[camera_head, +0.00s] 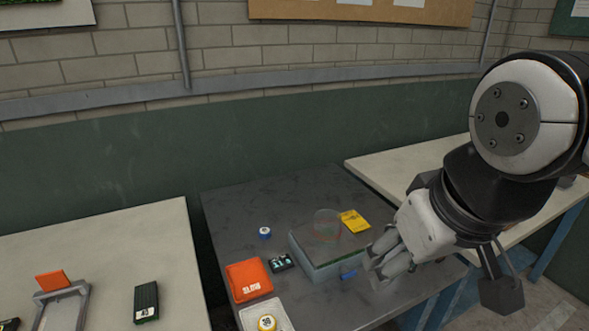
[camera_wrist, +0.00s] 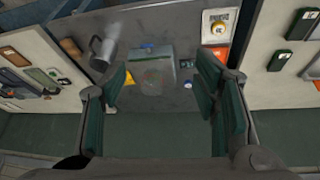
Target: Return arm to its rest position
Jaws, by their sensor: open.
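My gripper (camera_head: 376,264) hangs over the right part of the dark grey table (camera_head: 240,208) in the head view, with my arm reaching in from the right. In the wrist view my gripper (camera_wrist: 160,82) shows its green-padded fingers spread wide apart, with nothing held between them. A grey box (camera_head: 330,262) with a clear round dish (camera_head: 327,224) on top stands left of my gripper. The box also shows between the fingers in the wrist view (camera_wrist: 153,72). I cannot tell the exact gap between gripper and box in the head view.
A grey jug (camera_wrist: 101,50) shows in the wrist view. Pale tables (camera_head: 95,262) flank the dark one; a wall (camera_head: 90,165) stands behind.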

